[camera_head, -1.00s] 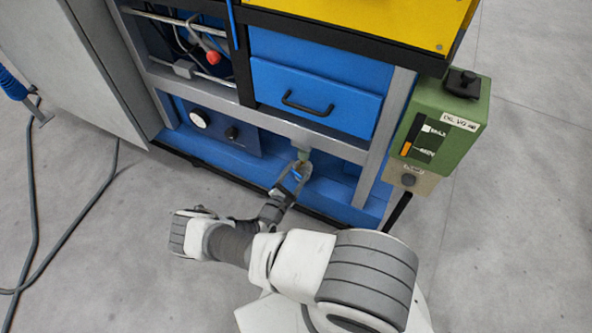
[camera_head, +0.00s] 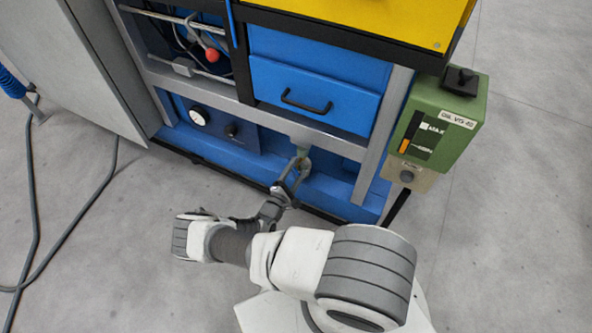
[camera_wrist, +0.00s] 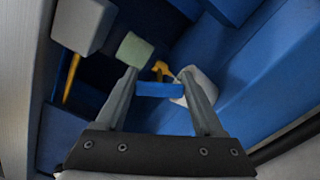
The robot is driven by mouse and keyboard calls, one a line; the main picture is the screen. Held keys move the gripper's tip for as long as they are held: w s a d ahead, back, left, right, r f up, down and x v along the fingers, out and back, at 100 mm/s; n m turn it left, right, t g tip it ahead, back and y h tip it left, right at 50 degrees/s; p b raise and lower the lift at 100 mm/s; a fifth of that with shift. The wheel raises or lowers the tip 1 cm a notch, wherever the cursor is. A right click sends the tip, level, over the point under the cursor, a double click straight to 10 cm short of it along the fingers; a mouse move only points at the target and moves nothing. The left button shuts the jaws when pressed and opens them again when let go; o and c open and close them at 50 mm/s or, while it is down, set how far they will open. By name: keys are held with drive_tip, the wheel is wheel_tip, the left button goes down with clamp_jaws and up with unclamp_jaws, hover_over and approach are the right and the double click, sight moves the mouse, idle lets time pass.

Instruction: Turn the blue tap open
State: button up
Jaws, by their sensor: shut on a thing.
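The blue tap handle (camera_wrist: 158,90) is a short flat bar between the fingers in the wrist view, with a brass-yellow fitting (camera_wrist: 161,70) just beyond it. My gripper (camera_wrist: 160,78) is shut on the handle, one finger at each end. In the head view my gripper (camera_head: 299,168) reaches the low front of the blue machine (camera_head: 335,188), under a grey-green fitting (camera_head: 300,137). The handle is not clear there, as the fingers cover it.
A blue drawer with a black handle (camera_head: 307,104) is above the gripper. A green oil box (camera_head: 449,128) hangs at the right. A gauge (camera_head: 198,117) and a dark knob (camera_head: 231,130) are at the left.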

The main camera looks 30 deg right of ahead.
drive_tip(key=o, duration=1.4)
drive_tip(key=shift+a, duration=0.15)
